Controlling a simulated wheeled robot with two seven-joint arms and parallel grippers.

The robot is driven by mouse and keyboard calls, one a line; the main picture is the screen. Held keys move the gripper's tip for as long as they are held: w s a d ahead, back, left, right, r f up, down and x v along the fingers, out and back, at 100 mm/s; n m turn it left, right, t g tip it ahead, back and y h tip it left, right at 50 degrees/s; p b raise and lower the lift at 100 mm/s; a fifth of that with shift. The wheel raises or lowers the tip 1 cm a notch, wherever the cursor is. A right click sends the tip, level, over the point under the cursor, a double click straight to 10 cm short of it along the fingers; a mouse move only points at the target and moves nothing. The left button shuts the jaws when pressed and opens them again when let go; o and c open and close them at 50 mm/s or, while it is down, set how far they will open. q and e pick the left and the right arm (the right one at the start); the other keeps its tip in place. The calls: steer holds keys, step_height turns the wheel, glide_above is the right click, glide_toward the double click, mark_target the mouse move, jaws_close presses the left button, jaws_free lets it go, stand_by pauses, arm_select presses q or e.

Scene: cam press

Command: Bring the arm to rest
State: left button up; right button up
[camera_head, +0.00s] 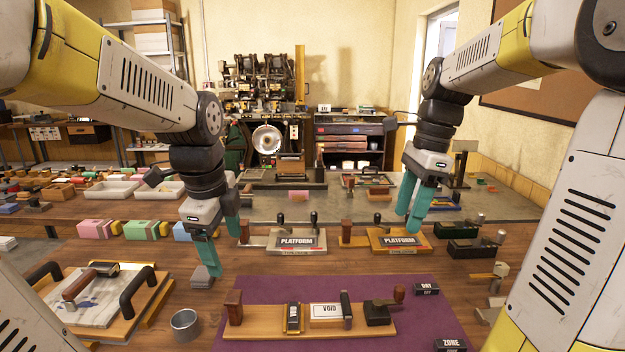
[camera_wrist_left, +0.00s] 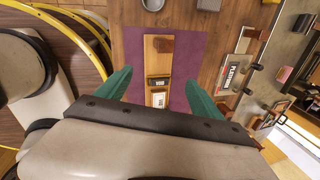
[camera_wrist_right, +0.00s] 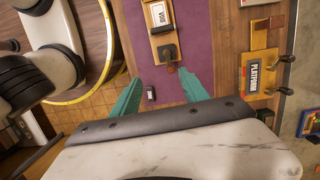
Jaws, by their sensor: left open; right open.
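My left gripper (camera_head: 221,248) is open and empty. It hangs in the air left of the left PLATFORM press (camera_head: 297,252), with its teal fingers pointing down. In the left wrist view my left gripper (camera_wrist_left: 158,82) has its fingers spread, with the VOID board between them far below. My right gripper (camera_head: 412,222) is open and empty. It hangs over the right PLATFORM press (camera_head: 385,250) in the head view. In the right wrist view my right gripper (camera_wrist_right: 160,88) has its fingers wide apart over the purple mat, holding nothing.
The purple mat (camera_head: 240,340) bears a wooden board with a VOID plate (camera_head: 326,312). DAY (camera_head: 426,287) and ZONE (camera_head: 450,345) blocks lie at its right. A metal cup (camera_head: 185,325) and a wooden board with black handles (camera_head: 150,325) stand at the left.

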arm_select(q)
steer(key=s+d+r+n+t+h, duration=0.1)
steer(key=s+n, duration=0.5)
steer(key=n, duration=1.3)
steer(key=shift+s+d+r+t+h, duration=0.4)
steer(key=shift+r+t, duration=0.35)
steer(key=shift+t, duration=0.45)
arm_select(e)
steer(key=s+a+f+n+t, duration=0.1)
steer(key=s+a+n+t, duration=0.1)
steer(key=s+n, duration=0.4)
steer(key=s+a+n+t, duration=0.2)
steer(key=s+n+t, duration=0.2)
steer(key=n, duration=0.8)
steer(key=shift+s+a+f, duration=0.35)
steer(key=shift+s+a, duration=0.05)
steer(key=shift+s, duration=0.55)
